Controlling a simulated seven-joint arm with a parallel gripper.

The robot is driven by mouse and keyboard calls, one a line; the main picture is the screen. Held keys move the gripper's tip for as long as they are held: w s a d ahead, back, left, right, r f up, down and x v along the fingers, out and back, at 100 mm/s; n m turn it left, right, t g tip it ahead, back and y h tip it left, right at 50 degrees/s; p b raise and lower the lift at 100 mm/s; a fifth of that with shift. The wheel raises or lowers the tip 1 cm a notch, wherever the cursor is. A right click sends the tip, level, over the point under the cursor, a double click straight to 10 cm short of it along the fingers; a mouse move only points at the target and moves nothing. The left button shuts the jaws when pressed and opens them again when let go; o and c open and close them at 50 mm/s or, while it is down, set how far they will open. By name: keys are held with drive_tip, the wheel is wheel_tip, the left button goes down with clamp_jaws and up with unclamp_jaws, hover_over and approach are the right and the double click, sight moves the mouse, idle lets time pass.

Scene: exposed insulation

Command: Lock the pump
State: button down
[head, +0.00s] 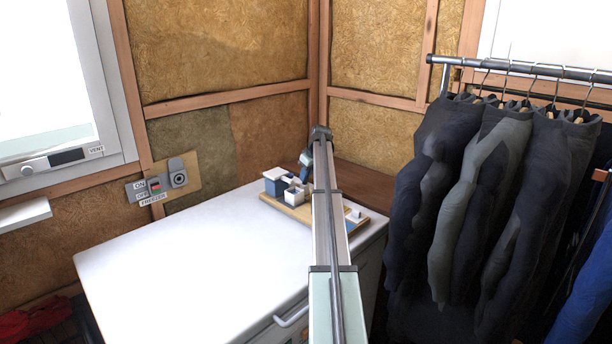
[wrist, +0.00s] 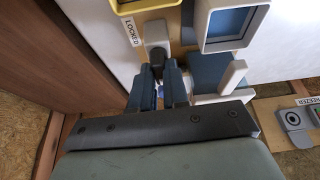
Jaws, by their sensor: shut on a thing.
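The pump assembly (head: 275,182) stands on a wooden board (head: 296,211) at the far right corner of the white worktop in the head view. It has white and blue blocky parts. In the wrist view a "LOCKED" label (wrist: 132,31) sits beside a grey and black lever-like part (wrist: 157,35). My gripper (wrist: 159,72) has its two dark blue fingers on either side of the lower end of this part and is shut on it. The exact contact is partly hidden between the fingers. In the head view my gripper (head: 305,166) is mostly behind my arm.
The white worktop (head: 190,250) is clear to the left. A freezer switch panel (head: 172,181) is on the wall. Dark wetsuits (head: 505,190) hang at right.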

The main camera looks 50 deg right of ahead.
drive_tip(key=shift+m, duration=0.3)
drive_tip(key=c, duration=1.1)
unclamp_jaws()
drive_tip(key=shift+r, duration=0.1)
drive_tip(key=v, duration=1.3)
drive_tip(key=shift+s+r, duration=0.2)
drive_tip(key=shift+r, duration=0.05)
